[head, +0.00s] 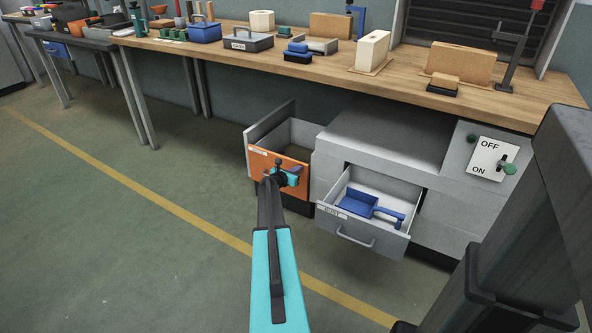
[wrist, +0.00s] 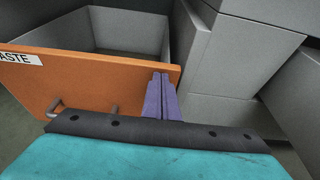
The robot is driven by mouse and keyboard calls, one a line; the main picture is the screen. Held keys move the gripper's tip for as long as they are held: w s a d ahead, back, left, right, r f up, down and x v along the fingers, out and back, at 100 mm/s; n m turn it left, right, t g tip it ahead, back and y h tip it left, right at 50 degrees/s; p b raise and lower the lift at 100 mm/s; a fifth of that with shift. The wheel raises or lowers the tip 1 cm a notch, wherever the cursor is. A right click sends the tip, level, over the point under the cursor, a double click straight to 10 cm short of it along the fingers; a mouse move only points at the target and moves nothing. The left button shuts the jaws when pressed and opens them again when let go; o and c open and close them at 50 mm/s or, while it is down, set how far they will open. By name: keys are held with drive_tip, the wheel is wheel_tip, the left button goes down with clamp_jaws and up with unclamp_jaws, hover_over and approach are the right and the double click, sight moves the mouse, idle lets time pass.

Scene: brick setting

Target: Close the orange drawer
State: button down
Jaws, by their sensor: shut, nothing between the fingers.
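The orange drawer (head: 264,167) stands pulled out at the left end of the grey cabinet in the head view. Its orange front carries a white label, which reads "ASTE" in the wrist view (wrist: 85,78), and a grey handle low on the front. The part of the drawer's inside that shows looks empty. My gripper (head: 290,172) is at the right part of the orange front. In the wrist view its purple fingers (wrist: 160,97) are shut together, empty, near the front's right edge. I cannot tell whether they touch it.
A second grey drawer (head: 355,225) stands open to the right, with a blue dustpan (head: 370,207) inside. An ON/OFF switch panel (head: 492,160) is on the cabinet. The wooden workbench (head: 300,65) above holds blocks and tool boxes. The floor at left is clear.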

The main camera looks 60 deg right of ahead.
drive_tip(key=shift+d+r, duration=0.4)
drive_tip(key=shift+d, duration=0.2)
drive_tip(key=f+p+v, duration=0.1)
drive_tip(key=f+v, duration=0.1)
drive_tip(key=v, duration=1.2)
drive_tip(key=shift+a, duration=0.75)
